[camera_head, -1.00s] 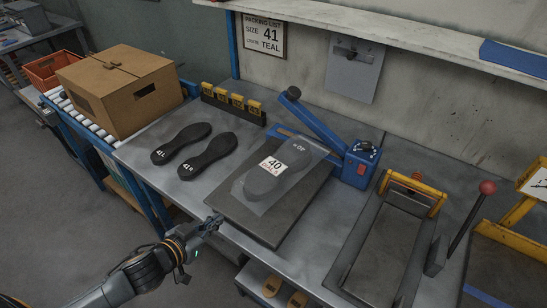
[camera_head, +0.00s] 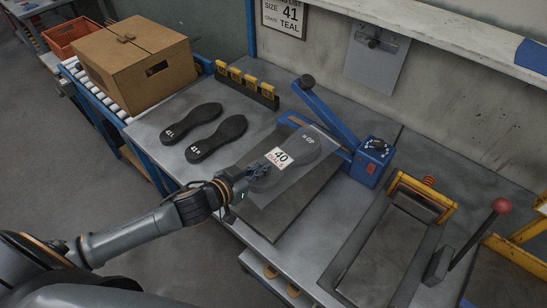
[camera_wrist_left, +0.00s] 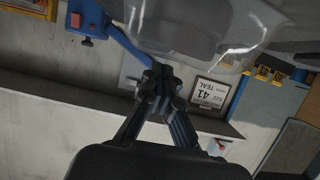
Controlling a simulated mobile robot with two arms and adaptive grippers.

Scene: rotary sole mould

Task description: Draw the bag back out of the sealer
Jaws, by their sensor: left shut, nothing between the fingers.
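The bag (camera_head: 312,146) is clear and holds dark soles, with a white label reading 40. It lies on the dark plate, its far end by the blue sealer (camera_head: 371,163). The sealer's lever (camera_head: 328,115) stands raised. My left gripper (camera_head: 268,163) is at the near-left part of the bag, fingers closed with nothing between them; I cannot tell whether they touch the bag. In the left wrist view, the closed fingertips (camera_wrist_left: 158,80) are below the clear bag (camera_wrist_left: 205,35) in the picture. My right gripper is not in view.
Two black soles, 41L (camera_head: 190,122) and 41R (camera_head: 216,138), lie left of the bag. A cardboard box (camera_head: 135,62) stands on rollers at the left. A yellow-barred press (camera_head: 425,200) and a red-knobbed lever (camera_head: 501,206) are at the right. A packing sign (camera_head: 284,16) reads 41 TEAL.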

